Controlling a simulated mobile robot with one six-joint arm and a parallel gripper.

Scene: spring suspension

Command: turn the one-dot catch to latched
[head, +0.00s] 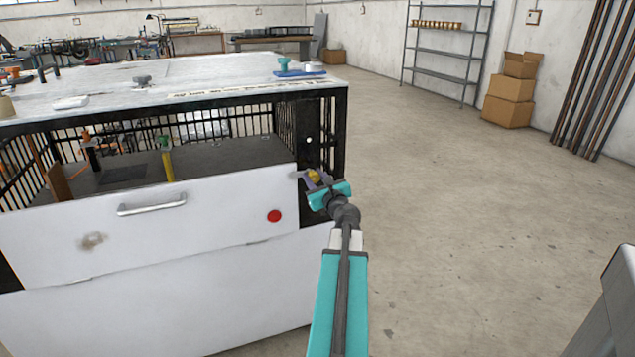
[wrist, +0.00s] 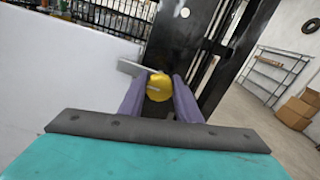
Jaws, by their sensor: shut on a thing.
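The one-dot catch has a yellow knob (head: 314,175) on the black post at the right end of the white front panel (head: 190,225). One white dot (head: 308,140) marks the post above it. In the wrist view the yellow knob (wrist: 159,88) sits between my two purple fingers, and a grey bar (wrist: 131,68) reaches from it leftward to the edge of the white panel. My gripper (head: 316,180) is shut on the knob, which it also grips in the wrist view (wrist: 160,98). The fingers hide the knob's sides and part of the bar's root.
The panel carries a handle (head: 152,204) and a red disc (head: 274,216). Behind it, a dark deck holds a yellow post with a green top (head: 167,160). A blue tool (head: 300,73) lies on the bench top (head: 190,72).

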